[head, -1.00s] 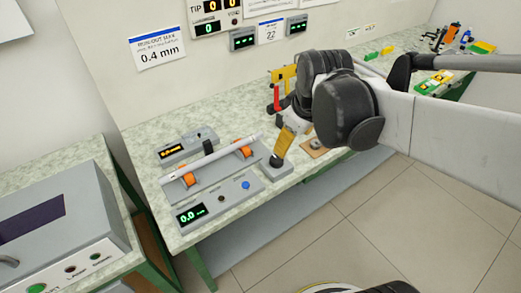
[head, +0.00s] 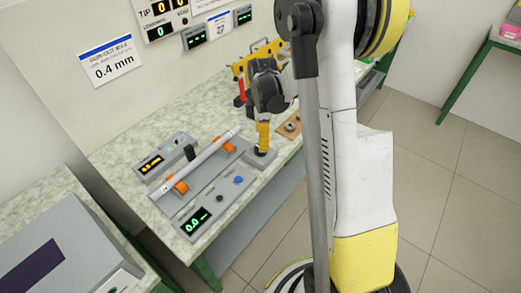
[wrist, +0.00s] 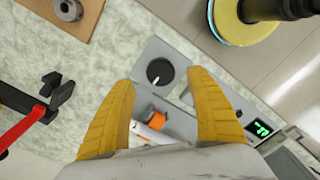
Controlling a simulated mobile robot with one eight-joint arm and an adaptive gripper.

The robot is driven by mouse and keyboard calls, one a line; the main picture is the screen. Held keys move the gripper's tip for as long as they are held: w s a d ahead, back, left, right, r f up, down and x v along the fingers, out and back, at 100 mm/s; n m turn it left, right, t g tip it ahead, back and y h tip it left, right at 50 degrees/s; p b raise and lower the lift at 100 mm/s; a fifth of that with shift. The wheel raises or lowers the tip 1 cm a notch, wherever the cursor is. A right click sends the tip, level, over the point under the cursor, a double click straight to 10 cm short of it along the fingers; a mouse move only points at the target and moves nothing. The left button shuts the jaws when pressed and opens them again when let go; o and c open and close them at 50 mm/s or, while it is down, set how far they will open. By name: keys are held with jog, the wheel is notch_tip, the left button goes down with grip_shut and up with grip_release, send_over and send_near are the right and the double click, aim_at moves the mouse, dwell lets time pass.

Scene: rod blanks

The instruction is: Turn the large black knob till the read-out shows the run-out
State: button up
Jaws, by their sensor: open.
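The large black knob (wrist: 160,72) has a white pointer line and sits on a grey plate at the end of the fixture. My gripper (wrist: 162,79) is open above it, with a yellow finger on either side of the knob in the wrist view and clear gaps between. In the head view my gripper (head: 263,146) points down at that end of the fixture and largely hides the knob. The green read-out (head: 198,220) shows 0.0 on the front box; it also appears in the wrist view (wrist: 262,130). A pale rod (head: 203,158) lies across orange rollers (head: 181,187).
An amber display box (head: 152,164) stands behind the rod. A blue button (head: 238,180) is on the read-out box. A red-handled device (wrist: 18,133) and a wooden plate with a metal ring (wrist: 68,9) are near my gripper. A wall card (head: 112,69) reads 0.4 mm.

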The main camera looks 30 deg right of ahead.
notch_tip(320, 180, down, 6)
jog(key=shift+r+b, duration=0.1)
jog(key=shift+b, duration=0.7)
jog(key=c, duration=1.2)
